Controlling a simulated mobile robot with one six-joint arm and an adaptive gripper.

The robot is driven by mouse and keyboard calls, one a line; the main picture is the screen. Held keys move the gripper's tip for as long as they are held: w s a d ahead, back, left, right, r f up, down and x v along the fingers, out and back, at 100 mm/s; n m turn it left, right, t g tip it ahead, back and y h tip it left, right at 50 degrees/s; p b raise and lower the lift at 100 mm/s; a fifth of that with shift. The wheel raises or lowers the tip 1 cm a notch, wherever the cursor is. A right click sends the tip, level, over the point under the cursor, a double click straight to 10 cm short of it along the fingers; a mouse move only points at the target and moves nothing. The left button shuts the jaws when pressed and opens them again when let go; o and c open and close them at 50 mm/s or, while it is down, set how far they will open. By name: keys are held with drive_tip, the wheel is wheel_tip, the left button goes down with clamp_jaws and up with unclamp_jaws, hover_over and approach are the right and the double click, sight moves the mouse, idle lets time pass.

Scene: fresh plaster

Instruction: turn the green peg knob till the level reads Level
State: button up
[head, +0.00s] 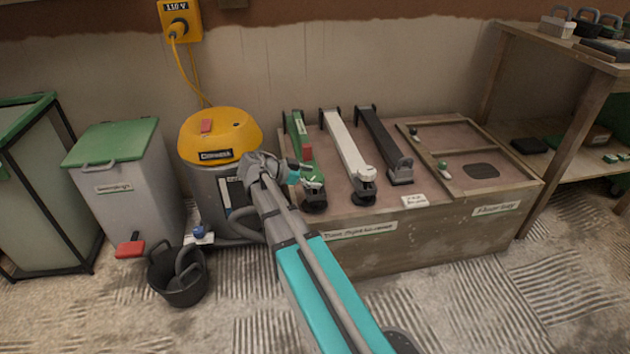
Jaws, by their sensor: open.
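A small green-topped knob (444,169) sits on the wooden rail of a shallow framed panel (458,186) at the right of the bench. A dark knob (414,134) is farther back on the same rail. I cannot tell for sure that the green one is the peg knob, and no level reading is legible. My gripper (298,175) is open, well left of this knob, over the front part of a long green tool (297,130). I cannot tell whether it touches that tool. My arm crosses the bench's front left corner.
A white tool (342,140) and a black tool (386,143) lie beside the green one on the bench (440,232). A yellow-topped vacuum (222,128) stands left of my gripper. A black bucket (181,292) and grey bin (128,185) are farther left. A shelf (550,48) is at right.

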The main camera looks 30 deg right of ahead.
drive_tip(key=shift+d, duration=0.2)
drive_tip(key=shift+c, duration=0.3)
drive_tip(key=c, duration=0.9)
drive_tip(key=shift+c, duration=0.2)
drive_tip(key=shift+s+n+t, duration=0.15)
drive_tip(key=shift+n+t, duration=0.15)
drive_tip(key=shift+t, duration=0.1)
drive_tip(key=n+t, duration=0.3)
drive_tip(key=shift+s, duration=0.1)
drive_tip(key=shift+n+t+y, duration=0.4)
drive_tip(key=shift+n+t, duration=1.1)
drive_tip(key=shift+t, duration=0.4)
drive_tip(key=shift+w+f, duration=0.1)
drive_tip(key=shift+w, duration=0.1)
